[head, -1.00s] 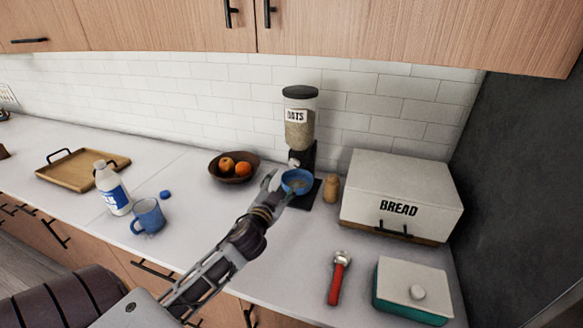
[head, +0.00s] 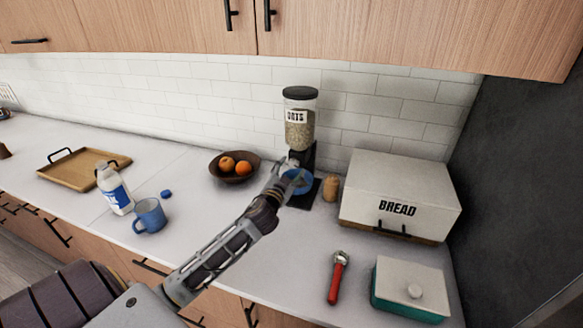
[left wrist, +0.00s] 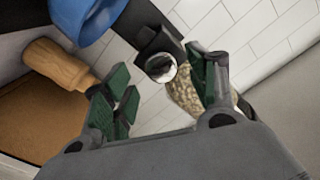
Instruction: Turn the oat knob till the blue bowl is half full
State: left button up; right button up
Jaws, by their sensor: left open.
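The oat dispenser (head: 299,125) stands against the tiled wall, a clear canister with a black lid, holding oats. Its knob (left wrist: 161,67) shows as a pale round end between my fingers in the left wrist view. The blue bowl (head: 299,182) stands at the dispenser's base, partly hidden by my gripper; it also shows at the top left of the left wrist view (left wrist: 84,18). How much it holds is not clear. My left gripper (head: 289,171) is open, its green-padded fingers (left wrist: 165,92) spread on either side of the knob. My right gripper is not in view.
A wooden shaker (head: 330,188) and the bread box (head: 402,190) stand right of the dispenser. A fruit bowl (head: 232,175) is close on its left. A red-handled tool (head: 338,280) and a teal dish (head: 410,290) lie nearer. A blue mug (head: 149,215) stands left.

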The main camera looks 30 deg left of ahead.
pick_arm(q)
jog(key=shift+x, duration=1.15)
jog(key=c, duration=1)
